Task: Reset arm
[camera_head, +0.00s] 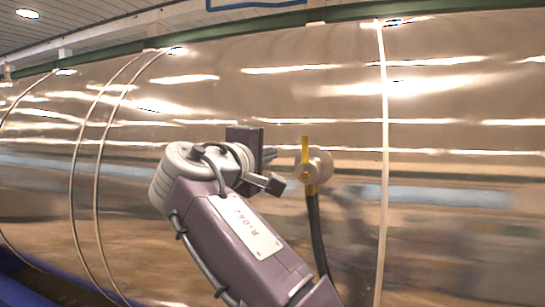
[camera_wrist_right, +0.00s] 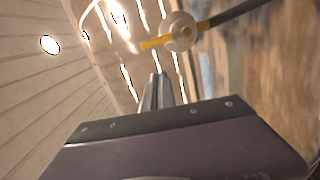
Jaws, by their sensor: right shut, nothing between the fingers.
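My right arm reaches up from the bottom of the head view, and its gripper (camera_head: 270,155) is near the shiny chamber wall, partly hidden behind its own wrist. In the right wrist view the two fingers of the right gripper (camera_wrist_right: 158,92) lie together with nothing between them. A yellow handle (camera_head: 305,158) on a pale round fitting (camera_head: 318,167) is just right of the gripper, with a visible gap. The handle (camera_wrist_right: 156,42) and the fitting (camera_wrist_right: 180,32) also show beyond the fingertips in the right wrist view. My left gripper is not in view.
The large reflective metal chamber (camera_head: 450,130) fills most of the head view, with thin raised bands around it. A dark hose (camera_head: 318,235) hangs down from the yellow handle's fitting. A green beam (camera_head: 240,24) runs along the top. A blue edge (camera_head: 30,285) shows at the lower left.

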